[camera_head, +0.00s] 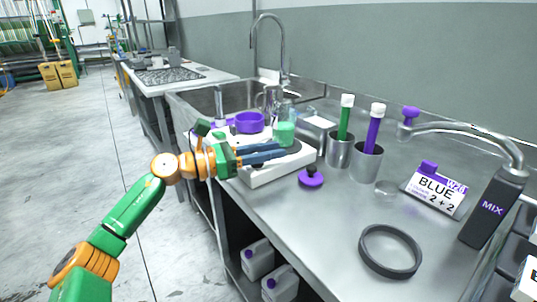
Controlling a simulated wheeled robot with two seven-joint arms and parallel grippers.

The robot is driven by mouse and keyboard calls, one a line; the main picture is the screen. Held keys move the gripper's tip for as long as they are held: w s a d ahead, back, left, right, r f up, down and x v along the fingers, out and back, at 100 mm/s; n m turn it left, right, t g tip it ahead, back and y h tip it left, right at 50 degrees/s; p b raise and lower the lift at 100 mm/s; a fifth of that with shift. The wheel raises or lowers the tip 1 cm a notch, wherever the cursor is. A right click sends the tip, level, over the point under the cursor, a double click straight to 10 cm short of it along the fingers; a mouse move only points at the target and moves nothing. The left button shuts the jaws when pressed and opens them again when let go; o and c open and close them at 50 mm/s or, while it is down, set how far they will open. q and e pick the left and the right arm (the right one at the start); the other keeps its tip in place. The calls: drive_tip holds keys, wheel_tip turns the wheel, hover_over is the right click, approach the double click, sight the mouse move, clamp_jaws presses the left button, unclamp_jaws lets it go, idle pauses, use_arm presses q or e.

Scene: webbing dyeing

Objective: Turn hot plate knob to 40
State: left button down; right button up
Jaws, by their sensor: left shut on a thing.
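The white hot plate (268,176) stands on the steel counter, near its left edge, in the head view. A glass beaker with green liquid (284,133) stands at its back, just beyond my fingertips. My left gripper (281,152) reaches in from the left, with its blue fingers low across the hot plate. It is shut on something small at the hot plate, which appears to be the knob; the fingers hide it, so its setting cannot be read. My right gripper is not in view.
Two steel cups (366,163) hold green and purple tubes. A sink (205,101) lies behind.

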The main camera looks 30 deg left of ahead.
use_arm(q)
drive_tip(key=c, duration=0.6)
unclamp_jaws()
drive_tip(key=shift+w+d, duration=0.1)
drive_tip(key=shift+w, duration=0.05)
